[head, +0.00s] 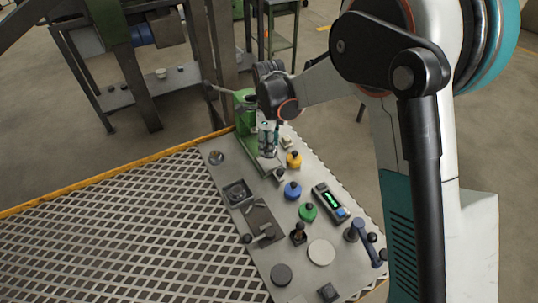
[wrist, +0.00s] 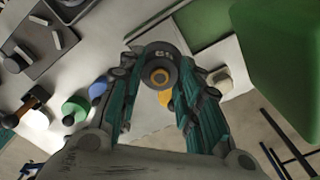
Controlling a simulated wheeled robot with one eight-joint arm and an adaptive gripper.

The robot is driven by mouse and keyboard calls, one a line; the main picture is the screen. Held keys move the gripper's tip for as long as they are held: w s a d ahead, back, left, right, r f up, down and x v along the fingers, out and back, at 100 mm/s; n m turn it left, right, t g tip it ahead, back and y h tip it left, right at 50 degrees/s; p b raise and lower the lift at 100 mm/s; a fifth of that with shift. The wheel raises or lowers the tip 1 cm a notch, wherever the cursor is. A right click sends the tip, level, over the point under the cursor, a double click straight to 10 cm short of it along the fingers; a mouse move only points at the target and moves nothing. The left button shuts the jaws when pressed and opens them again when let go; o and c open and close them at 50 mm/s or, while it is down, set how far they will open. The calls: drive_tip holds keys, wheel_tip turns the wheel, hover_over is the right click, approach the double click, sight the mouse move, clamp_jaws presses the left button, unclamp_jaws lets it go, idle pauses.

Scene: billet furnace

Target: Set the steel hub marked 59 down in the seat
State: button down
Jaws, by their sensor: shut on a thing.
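My gripper (wrist: 160,82) is shut on the steel hub (wrist: 161,56), a dark grey round piece with a brass-coloured centre. Its marking shows upside down in the wrist view and looks like 59. In the head view my gripper (head: 268,152) points down over the back part of the grey worktop, and the hub is hard to make out there. The likely seat is a dark square block (head: 229,185) with a round recess, left of and nearer than my gripper, apart from the hub. Only part of that block shows at the wrist view's top edge.
A green stand (head: 245,118) rises just behind my gripper. Yellow (head: 294,160), blue (head: 292,191) and green (head: 307,212) knobbed pieces stand to the right. A plate with a clamp (head: 262,222), a meter (head: 329,201) and several discs lie nearer. Open mesh (head: 130,235) spreads left.

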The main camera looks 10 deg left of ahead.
drive_tip(key=shift+f+b, duration=0.7)
drive_tip(key=shift+f, duration=1.55)
drive_tip(key=shift+f, duration=0.2)
drive_tip(key=c, duration=1.2)
unclamp_jaws()
drive_tip(key=shift+o, duration=0.2)
drive_tip(key=shift+r, duration=0.1)
wheel_tip(320, 180, up, 12)
drive_tip(key=p, duration=0.3)
drive_tip(key=shift+r+p, duration=0.15)
drive_tip(key=shift+p, duration=0.25)
